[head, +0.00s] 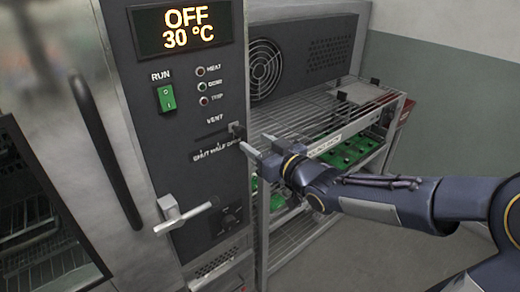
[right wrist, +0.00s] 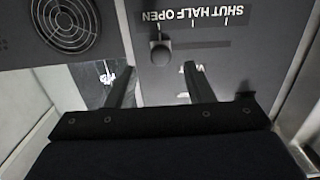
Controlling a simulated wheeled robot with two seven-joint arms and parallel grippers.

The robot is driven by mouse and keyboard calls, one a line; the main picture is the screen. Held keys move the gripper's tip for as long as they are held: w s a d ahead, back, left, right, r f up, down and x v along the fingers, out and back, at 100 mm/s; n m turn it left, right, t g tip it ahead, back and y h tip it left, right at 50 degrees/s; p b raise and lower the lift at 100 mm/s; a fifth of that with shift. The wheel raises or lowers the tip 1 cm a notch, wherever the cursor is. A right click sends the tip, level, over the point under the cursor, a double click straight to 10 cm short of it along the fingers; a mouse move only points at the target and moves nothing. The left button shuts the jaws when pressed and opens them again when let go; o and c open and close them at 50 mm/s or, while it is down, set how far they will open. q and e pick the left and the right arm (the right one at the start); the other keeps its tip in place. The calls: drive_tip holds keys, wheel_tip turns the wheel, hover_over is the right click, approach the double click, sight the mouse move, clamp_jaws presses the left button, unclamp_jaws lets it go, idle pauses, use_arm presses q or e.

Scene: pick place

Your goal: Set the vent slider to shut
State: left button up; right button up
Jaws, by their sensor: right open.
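The vent slider's dark knob (head: 235,129) sits at the right end of its slot on the oven's grey control panel, by the OPEN mark. My right gripper (head: 255,143) is open and empty just in front of the panel, close to the knob. In the right wrist view its fingers (right wrist: 158,66) point toward the panel, one on each side of the knob's line. Contact cannot be told. My left gripper is not in view.
Above the slot are a green RUN switch (head: 166,98) and a display reading OFF, 30 °C (head: 187,27). A metal door latch (head: 183,214) sticks out below left.

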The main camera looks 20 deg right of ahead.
sight(242, 133)
drive_tip(key=p+x, duration=0.1)
drive_tip(key=x, duration=0.6)
drive_tip(key=shift+w+a+r, duration=0.1)
drive_tip(key=shift+w+r, duration=0.1)
drive_tip(key=shift+w, duration=0.1)
drive_tip(key=shift+c, duration=0.5)
clamp_jaws()
